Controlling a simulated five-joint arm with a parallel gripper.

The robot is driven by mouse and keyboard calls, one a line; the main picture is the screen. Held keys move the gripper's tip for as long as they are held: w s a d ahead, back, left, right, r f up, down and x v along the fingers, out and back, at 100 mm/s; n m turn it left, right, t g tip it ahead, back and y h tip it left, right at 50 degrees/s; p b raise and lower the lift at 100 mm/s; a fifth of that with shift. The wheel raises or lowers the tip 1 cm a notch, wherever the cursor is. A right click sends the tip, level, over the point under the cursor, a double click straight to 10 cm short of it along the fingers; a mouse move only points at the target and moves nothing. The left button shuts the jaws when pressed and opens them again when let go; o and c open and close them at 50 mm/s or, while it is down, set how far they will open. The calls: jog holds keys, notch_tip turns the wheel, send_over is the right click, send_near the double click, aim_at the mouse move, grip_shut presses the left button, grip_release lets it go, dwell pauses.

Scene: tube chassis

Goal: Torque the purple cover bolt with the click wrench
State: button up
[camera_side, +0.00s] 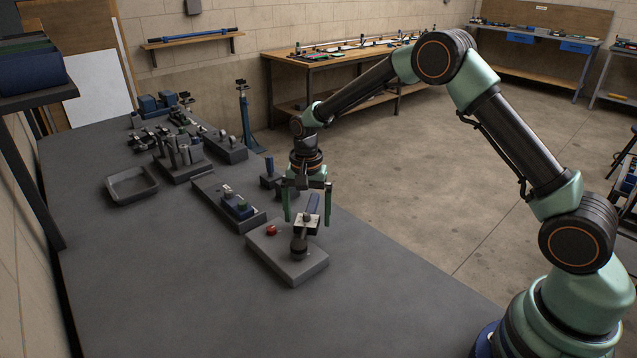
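My gripper (307,212) points down over a grey block (283,262) near the front of the bench. Its two green fingers are well apart, one on each side of a tool-like piece with a blue upper part (312,202) and a pale plate (306,222). I cannot tell whether the fingertips touch the plate. A dark round piece (299,246) stands below it on the block. A red bolt head or knob (271,230) sits at the block's left part. I cannot make out a purple bolt, nor tell for sure which piece is the click wrench.
A long tray (206,196) with blue and green pieces lies just behind the block. Further back are an empty grey tray (114,194), a holder with upright cylinders (182,174), and several small fixtures. The front of the bench (190,310) is clear.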

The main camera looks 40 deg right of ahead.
notch_tip(320, 180, up, 11)
jog(key=shift+r, duration=0.45)
jog(key=c, duration=0.4)
jog(key=shift+w+m, duration=0.1)
jog(key=shift+m, duration=0.2)
jog(key=c, duration=0.5)
jog(key=shift+w+d+f+m, duration=0.15)
jog(key=shift+w+m, duration=0.1)
jog(key=shift+m, duration=0.25)
jog(key=c, duration=0.5)
jog(key=w+d+f+m, duration=0.1)
jog(key=w+m, duration=0.1)
jog(key=m, duration=0.3)
jog(key=w+d+f+m, duration=0.1)
jog(key=f+m, duration=0.1)
jog(key=m, duration=0.3)
jog(key=w+d+f+m, duration=0.1)
jog(key=w+m, duration=0.1)
jog(key=m, duration=0.2)
jog(key=shift+w+d+f+m, duration=0.2)
jog(key=shift+w+m, duration=0.15)
jog(key=shift+m, duration=0.05)
grip_shut()
jog(key=shift+w+d+f+m, duration=0.15)
jog(key=shift+f+m, duration=0.35)
jog(key=shift+f, duration=1.4)
jog(key=shift+w+d+f+m, duration=0.1)
jog(key=shift+f+m, duration=0.4)
jog(key=shift+f, duration=1.4)
